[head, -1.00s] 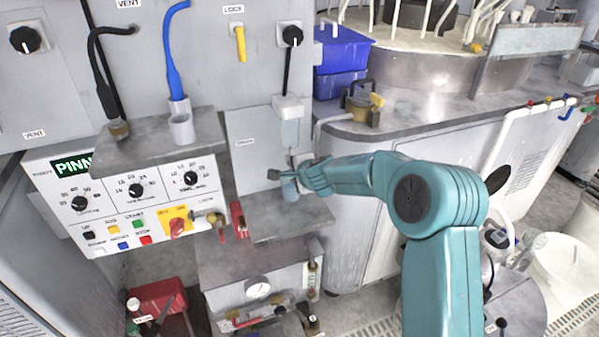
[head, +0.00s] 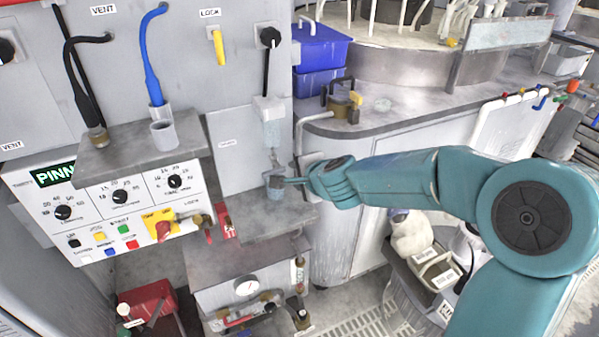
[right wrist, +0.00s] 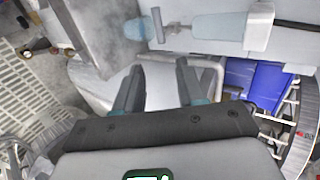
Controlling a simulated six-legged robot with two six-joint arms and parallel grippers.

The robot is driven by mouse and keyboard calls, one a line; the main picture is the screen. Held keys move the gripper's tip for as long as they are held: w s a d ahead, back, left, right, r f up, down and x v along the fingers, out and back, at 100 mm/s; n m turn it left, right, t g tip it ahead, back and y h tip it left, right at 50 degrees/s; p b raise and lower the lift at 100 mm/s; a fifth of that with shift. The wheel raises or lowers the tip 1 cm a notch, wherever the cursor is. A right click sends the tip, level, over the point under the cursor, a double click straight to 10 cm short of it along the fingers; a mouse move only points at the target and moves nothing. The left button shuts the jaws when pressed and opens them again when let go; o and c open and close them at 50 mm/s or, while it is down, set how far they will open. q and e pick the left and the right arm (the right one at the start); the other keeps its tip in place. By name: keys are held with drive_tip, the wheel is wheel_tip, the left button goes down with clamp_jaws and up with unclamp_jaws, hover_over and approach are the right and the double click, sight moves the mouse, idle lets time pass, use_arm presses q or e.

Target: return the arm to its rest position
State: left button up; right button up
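My right gripper (head: 292,181) is beside a small bluish cup (head: 275,192) on the lower grey shelf (head: 262,222), under a clear dispenser tube (head: 272,132). In the right wrist view my right gripper (right wrist: 158,75) has its two fingers apart with nothing between them. The cup (right wrist: 130,30) and the light-blue tube (right wrist: 215,28) show beyond the fingertips there, apart from them. My left gripper is not in view.
A control panel (head: 100,205) with knobs and a red switch stands at left. A white cup (head: 164,135) is on the upper shelf. Blue bins (head: 320,50) and a brass-coloured fitting (head: 343,103) are on the counter (head: 400,115) at right. A red box (head: 148,300) is on the floor.

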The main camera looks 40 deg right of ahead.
drive_tip(key=shift+r, duration=0.1)
idle(0.3)
drive_tip(key=s+a+f+n+g+y+p, duration=0.25)
drive_tip(key=a+f, duration=0.45)
drive_tip(key=f, duration=0.4)
drive_tip(key=s+a+f+n+g+y+p, duration=0.1)
drive_tip(key=s+a+f+n+g+p, duration=0.15)
drive_tip(key=a+f, duration=0.55)
drive_tip(key=s+a+f+n+g+y, duration=0.1)
drive_tip(key=s+a+f+n+g, duration=0.1)
drive_tip(key=s, duration=0.4)
drive_tip(key=s+a+f+n+g+y, duration=0.1)
drive_tip(key=s+a+f+n, duration=0.3)
drive_tip(key=s+f+n, duration=0.1)
drive_tip(key=s+a+f+n+g+y, duration=0.1)
drive_tip(key=s+a+f+n+g, duration=0.1)
drive_tip(key=s+n, duration=0.4)
wheel_tip(320, 180, down, 2)
drive_tip(key=shift+s+a+f+n+g, duration=0.3)
drive_tip(key=shift+s+a+n, duration=0.1)
drive_tip(key=shift+s+a, duration=0.55)
